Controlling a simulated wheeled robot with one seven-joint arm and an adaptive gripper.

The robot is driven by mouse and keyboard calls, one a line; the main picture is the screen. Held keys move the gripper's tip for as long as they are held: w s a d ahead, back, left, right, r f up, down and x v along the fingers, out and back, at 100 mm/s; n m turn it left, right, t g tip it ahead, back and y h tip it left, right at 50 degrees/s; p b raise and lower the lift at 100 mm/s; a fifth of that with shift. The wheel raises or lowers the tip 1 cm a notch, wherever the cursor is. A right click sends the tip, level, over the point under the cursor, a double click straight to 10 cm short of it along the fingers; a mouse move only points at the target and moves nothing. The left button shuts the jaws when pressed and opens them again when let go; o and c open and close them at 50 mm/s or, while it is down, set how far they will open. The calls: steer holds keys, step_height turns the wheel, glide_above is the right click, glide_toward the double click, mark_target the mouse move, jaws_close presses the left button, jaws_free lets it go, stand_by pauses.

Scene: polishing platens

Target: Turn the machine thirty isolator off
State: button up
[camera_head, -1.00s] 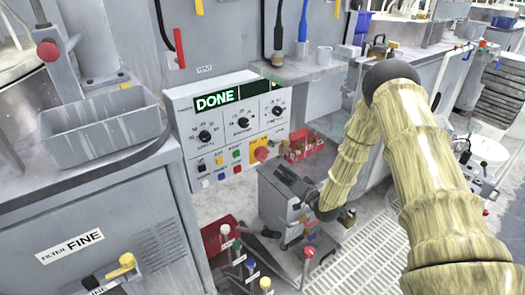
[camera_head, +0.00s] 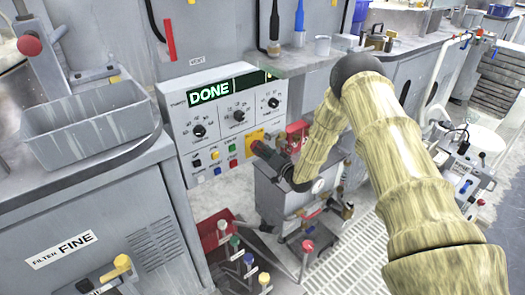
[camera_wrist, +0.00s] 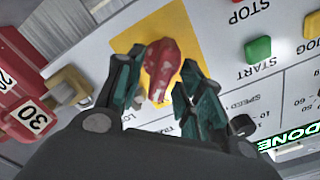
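The isolator is a red rotary handle (camera_wrist: 162,68) on a yellow plate (camera_wrist: 190,32), low on the white control panel; in the head view the yellow plate (camera_head: 254,135) shows, but the handle is mostly hidden behind my gripper (camera_head: 262,150). In the wrist view my gripper (camera_wrist: 160,72) has its two dark green fingers on either side of the handle, spread and open. The handle stands between the fingertips, close to both; contact is not clear. A red tag marked 30 (camera_wrist: 38,118) is beside the plate.
The panel's display reads DONE (camera_head: 209,92). Green START (camera_wrist: 258,49) and red STOP buttons sit beside the isolator plate. A grey tray (camera_head: 90,127) stands left. A grey cabinet (camera_head: 280,197) and several coloured-knob levers stand below my arm.

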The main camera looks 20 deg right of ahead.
steer(key=shift+w+a, duration=0.1)
steer(key=shift+w, duration=0.25)
jaws_close()
